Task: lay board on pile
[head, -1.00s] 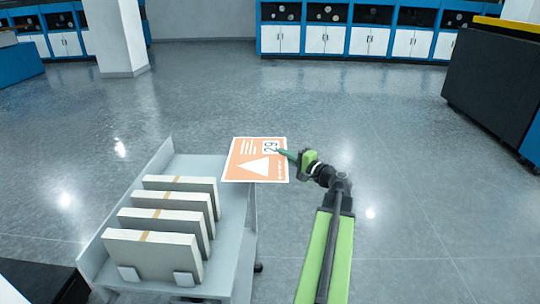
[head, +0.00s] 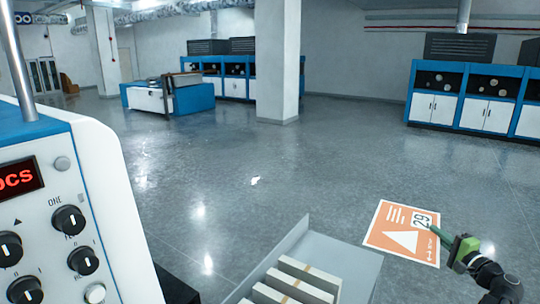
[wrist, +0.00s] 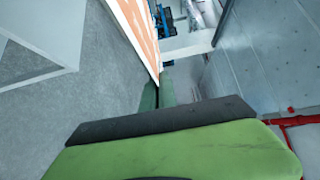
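My gripper (head: 437,234) is shut on the board's right edge. In the wrist view the board (wrist: 134,28) shows nearly edge-on, with its near edge at the green fingers (wrist: 157,92). No pile of boards shows in these views.
A grey cart (head: 350,262) with several pale upright stacks (head: 306,277) stands at the bottom centre. A white and blue machine (head: 105,215) with knobs and a red display fills the left side. A white pillar (head: 277,65) stands at the back. The floor between is clear.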

